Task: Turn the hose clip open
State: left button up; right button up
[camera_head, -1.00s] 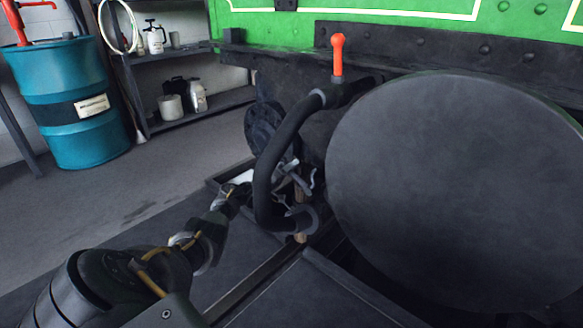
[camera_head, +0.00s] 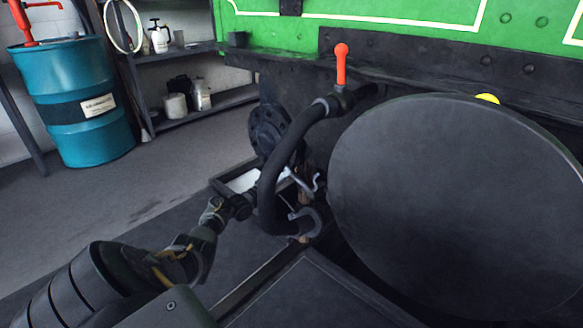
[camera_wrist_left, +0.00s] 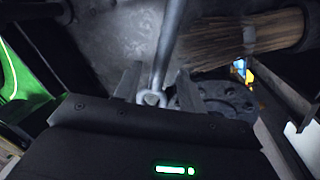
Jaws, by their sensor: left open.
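A black hose (camera_head: 281,165) curves down in front of the dark tram end, with a grey metal collar at its lower end. Just right of its lower part is a bright, bent metal piece (camera_head: 317,184) that looks like the hose clip. My left gripper reaches in from the left; its fingertips are hidden behind the hose in the head view. In the left wrist view my left gripper (camera_wrist_left: 160,92) is open, with a grey metal rod (camera_wrist_left: 171,40) ending in a small ring between its fingers. I cannot tell whether they touch. My right gripper is out of view.
A large round dark buffer plate (camera_head: 450,200) fills the right side. An orange-handled valve (camera_head: 341,65) stands above the hose. A blue drum (camera_head: 75,100) and shelves (camera_head: 190,115) stand behind open floor.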

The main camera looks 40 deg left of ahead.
pick_arm(q)
jog(key=shift+s+a+f+p, duration=0.1)
jog(key=shift+s+f+p, duration=0.1)
jog(key=shift+s, duration=0.6)
jog(key=shift+s+a+f+p, duration=0.1)
jog(key=shift+s+p, duration=0.15)
jog(key=shift+s, duration=0.5)
jog(key=shift+s+f+p, duration=0.15)
jog(key=shift+s+p, duration=0.05)
jog(key=shift+s, duration=0.6)
